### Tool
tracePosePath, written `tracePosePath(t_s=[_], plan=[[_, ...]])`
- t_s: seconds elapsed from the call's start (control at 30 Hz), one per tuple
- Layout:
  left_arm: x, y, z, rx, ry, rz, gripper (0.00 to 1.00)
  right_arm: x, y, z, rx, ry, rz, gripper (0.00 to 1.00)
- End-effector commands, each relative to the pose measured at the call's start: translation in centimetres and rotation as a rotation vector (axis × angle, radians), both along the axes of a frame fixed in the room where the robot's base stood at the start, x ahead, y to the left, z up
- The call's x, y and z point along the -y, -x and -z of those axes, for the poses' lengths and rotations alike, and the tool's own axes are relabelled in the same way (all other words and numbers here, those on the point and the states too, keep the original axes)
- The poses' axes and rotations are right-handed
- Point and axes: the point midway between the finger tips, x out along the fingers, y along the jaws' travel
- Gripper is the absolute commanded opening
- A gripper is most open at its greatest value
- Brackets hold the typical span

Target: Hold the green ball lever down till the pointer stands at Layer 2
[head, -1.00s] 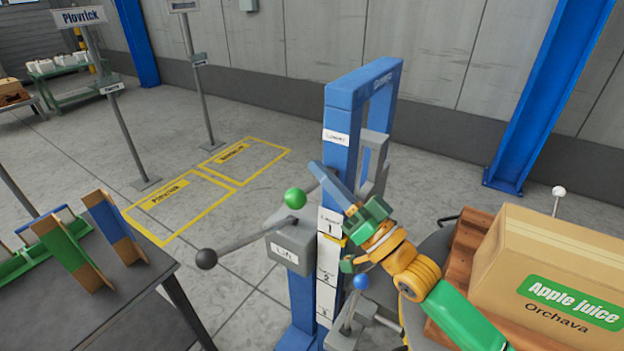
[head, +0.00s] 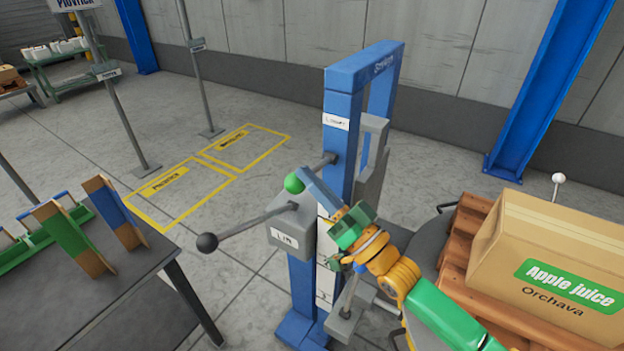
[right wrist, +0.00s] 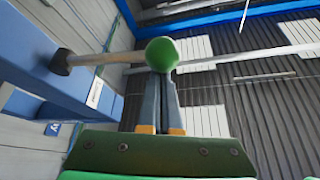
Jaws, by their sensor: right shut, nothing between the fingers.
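The green ball (head: 293,183) sits on the end of a grey rod from the blue stand (head: 339,100), by the sign that seems to read "Lower". My right gripper (head: 304,173) is shut and empty, its fingertips right at the green ball. In the right wrist view the green ball (right wrist: 161,53) stands just at the ends of the closed fingers (right wrist: 165,85); whether they touch is not clear. The layer scale (head: 326,285) on the stand is largely covered by my gripper, and I cannot make out the pointer. My left gripper is not in view.
A black ball lever (head: 207,242) sticks out left from the grey "Lift" box (head: 291,232). A blue ball lever lies partly behind my right wrist. An apple juice carton (head: 560,260) on a pallet stands at the right. A dark table (head: 140,290) is at the left.

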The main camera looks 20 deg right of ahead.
Motion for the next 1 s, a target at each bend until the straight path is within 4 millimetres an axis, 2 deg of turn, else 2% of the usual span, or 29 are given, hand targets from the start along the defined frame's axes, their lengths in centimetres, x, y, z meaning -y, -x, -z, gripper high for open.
tracePosePath(t_s=[0.27, 0.7, 1.0], plan=[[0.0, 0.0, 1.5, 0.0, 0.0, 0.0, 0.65, -0.1, 0.1, 1.1, 0.034, 0.046, 0.001, 0.0], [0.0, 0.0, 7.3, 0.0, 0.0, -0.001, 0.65, -0.4, 0.3, 4.8, 0.194, 0.253, 0.001, 0.0], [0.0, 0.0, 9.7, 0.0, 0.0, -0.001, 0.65, -0.4, 0.3, 6.3, 0.284, 0.37, 0.002, 0.0]])
